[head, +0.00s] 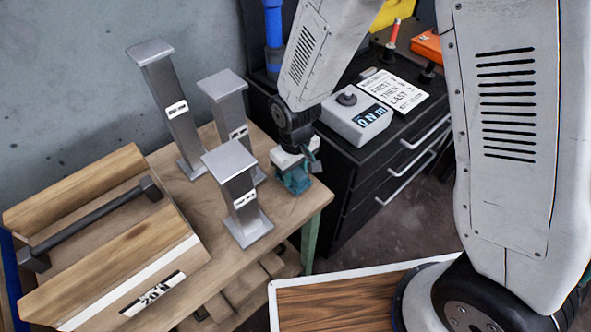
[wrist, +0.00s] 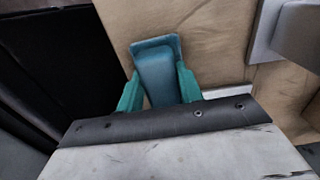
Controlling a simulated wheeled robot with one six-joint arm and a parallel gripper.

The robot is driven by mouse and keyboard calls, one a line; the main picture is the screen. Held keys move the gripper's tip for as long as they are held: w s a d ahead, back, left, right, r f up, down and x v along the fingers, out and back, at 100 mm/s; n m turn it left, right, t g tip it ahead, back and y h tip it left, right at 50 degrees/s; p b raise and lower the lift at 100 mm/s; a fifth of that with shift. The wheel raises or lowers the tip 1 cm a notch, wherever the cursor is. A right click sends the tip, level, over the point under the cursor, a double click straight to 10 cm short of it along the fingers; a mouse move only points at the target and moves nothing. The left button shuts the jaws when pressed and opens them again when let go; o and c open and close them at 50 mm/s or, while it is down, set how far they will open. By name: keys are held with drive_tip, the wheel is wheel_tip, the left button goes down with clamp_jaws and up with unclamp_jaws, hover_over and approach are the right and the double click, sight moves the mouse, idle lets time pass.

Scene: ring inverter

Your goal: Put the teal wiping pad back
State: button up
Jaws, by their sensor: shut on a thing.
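The teal wiping pad (wrist: 157,71) is between the teal fingers of my gripper (wrist: 158,88) in the wrist view, and the fingers are shut on it. In the head view my gripper (head: 292,176) is at the right end of the wooden table (head: 290,212), low over its top, close to the edge. The pad is mostly hidden there by the gripper. I cannot tell whether the pad touches the table top.
Several grey metal posts (head: 240,192) stand on the table left of my gripper. A black drawer cabinet (head: 390,150) carrying a grey box (head: 357,118) and a white sign (head: 394,90) stands to the right.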

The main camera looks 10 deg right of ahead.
sight(295, 171)
drive_tip(key=shift+f, duration=0.1)
drive_tip(key=o, duration=1)
drive_tip(key=shift+c, duration=0.2)
wheel_tip(295, 171, up, 12)
drive_tip(key=s+d+r+m, duration=0.2)
drive_tip(key=s+d+r, duration=0.1)
drive_tip(key=d+r, duration=0.45)
drive_tip(key=s+d+r+m, duration=0.2)
drive_tip(key=s+d+r, duration=0.3)
drive_tip(key=s, duration=0.3)
drive_tip(key=s+d+r+m+t, duration=0.1)
drive_tip(key=s+d+r+m, duration=0.1)
drive_tip(key=s+d+r, duration=0.3)
drive_tip(key=shift+s+d+r+m, duration=0.35)
drive_tip(key=shift+s+d+m, duration=0.05)
drive_tip(key=shift+s+d, duration=1.2)
